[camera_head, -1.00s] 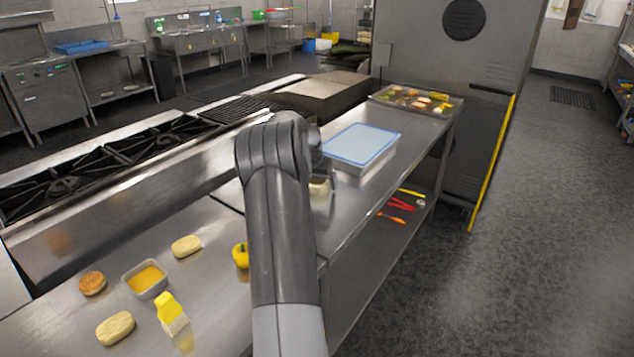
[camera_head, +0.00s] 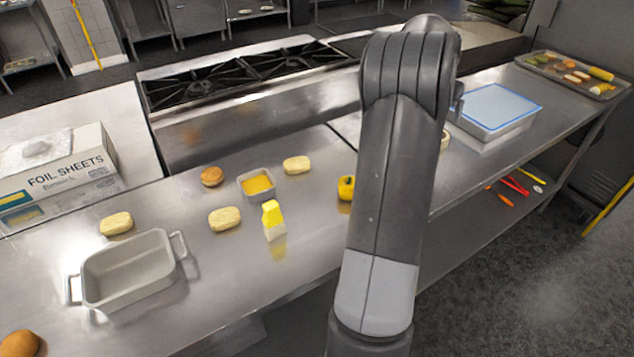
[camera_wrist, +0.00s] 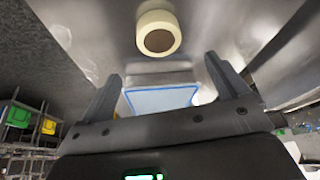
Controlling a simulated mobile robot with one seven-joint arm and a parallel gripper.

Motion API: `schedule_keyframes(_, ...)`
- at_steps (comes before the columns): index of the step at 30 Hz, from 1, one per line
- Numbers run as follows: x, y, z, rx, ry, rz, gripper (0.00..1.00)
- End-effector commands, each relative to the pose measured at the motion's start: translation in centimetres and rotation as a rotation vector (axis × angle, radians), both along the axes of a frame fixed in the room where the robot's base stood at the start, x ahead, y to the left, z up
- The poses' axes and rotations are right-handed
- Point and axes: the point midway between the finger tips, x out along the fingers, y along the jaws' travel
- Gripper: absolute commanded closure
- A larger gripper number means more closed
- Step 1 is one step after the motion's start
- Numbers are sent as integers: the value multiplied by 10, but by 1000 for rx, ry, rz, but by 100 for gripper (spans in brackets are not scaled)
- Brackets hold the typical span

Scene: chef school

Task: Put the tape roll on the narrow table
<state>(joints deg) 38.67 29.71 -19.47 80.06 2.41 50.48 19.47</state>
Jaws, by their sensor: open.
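The tape roll (camera_wrist: 158,33) is a cream ring with a brown core, near the top of the wrist view on a steel surface. In the head view only a sliver of it (camera_head: 445,139) shows beside my arm, on the long steel counter (camera_head: 315,220). My gripper (camera_wrist: 165,85) is open and empty, its two fingers spread; the roll appears beyond the fingertips, not between them. I cannot tell which surface is the narrow table.
A blue-lidded container (camera_head: 495,106) stands near the roll, with a food tray (camera_head: 570,76) farther right. A yellow pepper (camera_head: 346,188), bread, a sauce dish (camera_head: 257,184) and a baking dish (camera_head: 130,270) occupy the counter. A foil box (camera_head: 60,180) stands left.

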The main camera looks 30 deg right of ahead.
Motion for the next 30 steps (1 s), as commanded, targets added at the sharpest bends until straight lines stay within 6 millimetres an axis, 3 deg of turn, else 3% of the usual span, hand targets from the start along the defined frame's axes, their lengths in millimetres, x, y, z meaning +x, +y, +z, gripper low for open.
schedule_keyframes(5, 16, 54, 27, 13, -28, 92, 8)
schedule_keyframes(9, 28, 132, 56, 30, -57, 227, 8)
schedule_keyframes(15, 25, 245, 86, 46, -87, 438, 8)
schedule_keyframes(23, -14, 383, 103, 43, -107, 725, 8)
schedule_keyframes(30, -77, 486, 95, 11, -107, 992, 8)
